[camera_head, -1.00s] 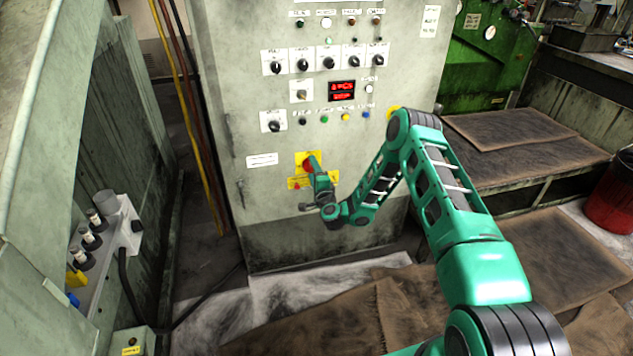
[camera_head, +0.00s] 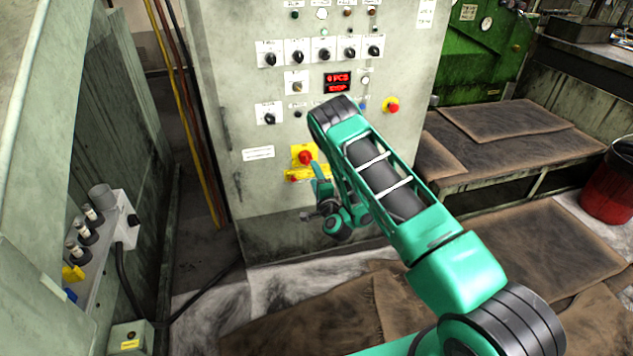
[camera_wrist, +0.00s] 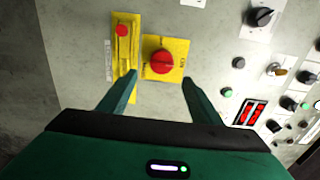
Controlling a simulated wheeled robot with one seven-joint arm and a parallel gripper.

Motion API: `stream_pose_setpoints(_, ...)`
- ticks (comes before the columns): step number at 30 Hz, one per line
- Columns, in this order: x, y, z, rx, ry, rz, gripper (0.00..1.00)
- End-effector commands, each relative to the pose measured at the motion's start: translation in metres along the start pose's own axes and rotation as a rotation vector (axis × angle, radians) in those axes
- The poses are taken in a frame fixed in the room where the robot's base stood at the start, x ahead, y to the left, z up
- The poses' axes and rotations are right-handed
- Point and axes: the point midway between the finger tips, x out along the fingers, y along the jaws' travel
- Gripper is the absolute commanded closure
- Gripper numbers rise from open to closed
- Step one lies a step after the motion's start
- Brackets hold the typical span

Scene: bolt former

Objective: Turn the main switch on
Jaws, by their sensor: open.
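The main switch (camera_head: 305,158) is a red round knob on a yellow plate, low on the grey control cabinet. It also shows in the wrist view (camera_wrist: 163,62), roughly centred ahead of my fingers. Its turned position is hard to read. My gripper (camera_wrist: 159,78) is open, with one finger on each side below the knob in the picture and bare gap between them. In the head view my gripper (camera_head: 316,172) is just right of and below the knob, partly hidden by its own wrist. I see no clear contact with the knob.
A yellow strip with a small red part (camera_wrist: 122,30) sits beside the switch plate. A green box (camera_head: 130,337) stands at lower left.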

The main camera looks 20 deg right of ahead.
Motion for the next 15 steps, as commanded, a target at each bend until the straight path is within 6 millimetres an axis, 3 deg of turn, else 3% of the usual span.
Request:
stream_pose_setpoints(6, -0.014, 0.0, 0.0, -0.002, 0.0, 0.0, 0.41)
stream_pose_setpoints(15, -0.018, -0.001, -0.001, -0.001, 0.001, -0.002, 0.41)
